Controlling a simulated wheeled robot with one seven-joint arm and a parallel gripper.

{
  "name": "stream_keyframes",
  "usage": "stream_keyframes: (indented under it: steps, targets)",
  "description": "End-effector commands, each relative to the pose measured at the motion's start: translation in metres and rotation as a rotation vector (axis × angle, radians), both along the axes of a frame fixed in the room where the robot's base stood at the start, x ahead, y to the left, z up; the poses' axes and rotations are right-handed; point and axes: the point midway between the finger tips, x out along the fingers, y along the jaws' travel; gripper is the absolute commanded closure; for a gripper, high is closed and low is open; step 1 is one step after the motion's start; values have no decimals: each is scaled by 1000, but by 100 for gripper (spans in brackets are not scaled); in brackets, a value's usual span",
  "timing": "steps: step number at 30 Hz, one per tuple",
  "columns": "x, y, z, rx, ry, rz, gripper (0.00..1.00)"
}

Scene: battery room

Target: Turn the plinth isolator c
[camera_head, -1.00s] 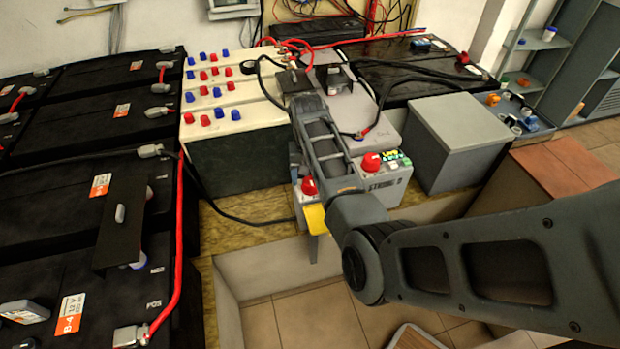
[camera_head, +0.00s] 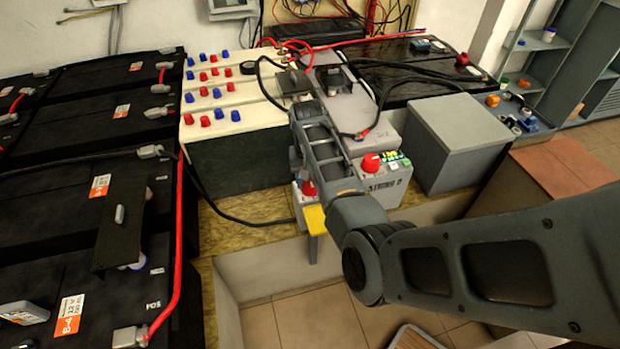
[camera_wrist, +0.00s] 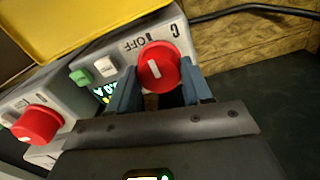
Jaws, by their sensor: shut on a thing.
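The plinth isolator C is a round red knob (camera_wrist: 159,66) with a white mark, on a grey box marked "OFF" and "C" in the wrist view. The white mark stands nearly upright in that view. The blue-grey fingers of my gripper (camera_wrist: 159,76) are on both sides of the knob and shut on it. In the head view the knob (camera_head: 308,188) shows only partly beside my arm. A second red knob (camera_wrist: 36,124) sits on the neighbouring box in the wrist view; the head view shows it (camera_head: 371,162) on the box lettered as a string.
A yellow flap (camera_head: 315,219) hangs at the front of the C box, close to my wrist. A plain grey box (camera_head: 461,150) stands to the right, white-topped batteries (camera_head: 225,120) behind to the left. A black cable (camera_head: 240,220) runs to the boxes.

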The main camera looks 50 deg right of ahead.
Motion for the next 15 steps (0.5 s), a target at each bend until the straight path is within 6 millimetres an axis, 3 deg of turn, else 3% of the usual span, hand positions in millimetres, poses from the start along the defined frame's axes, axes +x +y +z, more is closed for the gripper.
stream_keyframes:
  steps: [15]
  targets:
    - [0,0,3,0,1,132,81]
